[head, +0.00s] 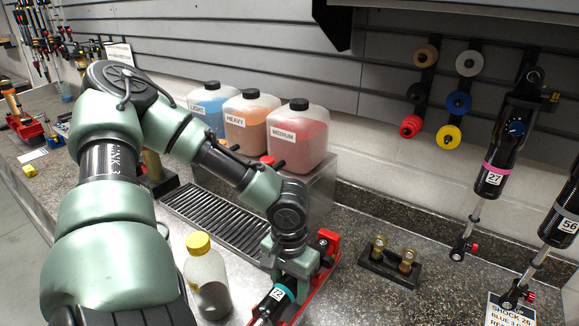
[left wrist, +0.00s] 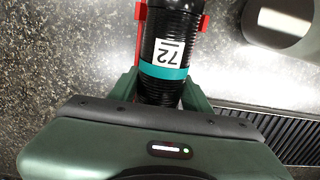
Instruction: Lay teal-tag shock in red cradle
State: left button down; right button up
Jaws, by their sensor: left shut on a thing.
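The teal-tag shock (head: 268,303) is black with a white "72" label and a teal band. It lies roughly level along the red cradle (head: 327,284) at the bottom middle of the head view. My left gripper (head: 289,278) is shut around its body from above and hides part of it. In the left wrist view the shock (left wrist: 168,48) sits between the gripper fingers (left wrist: 163,88), with red cradle uprights (left wrist: 140,12) on both sides of it. I cannot tell whether its weight rests on the cradle. My right gripper is out of view.
A yellow-capped bottle (head: 207,279) stands just left of the cradle. A black block with brass pieces (head: 390,262) is to the right. Behind are a drip grate (head: 215,215) and jugs (head: 298,135). Shocks "27" (head: 497,165) and "56" (head: 565,220) hang at right.

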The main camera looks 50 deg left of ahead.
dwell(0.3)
pick_arm(q)
jog(key=c, duration=0.7)
grip_release()
jog(key=shift+o, duration=0.5)
jog(key=shift+d+r, duration=0.1)
jog(key=shift+s, duration=0.1)
jog(key=shift+r, duration=3.9)
jog(key=shift+p, duration=0.3)
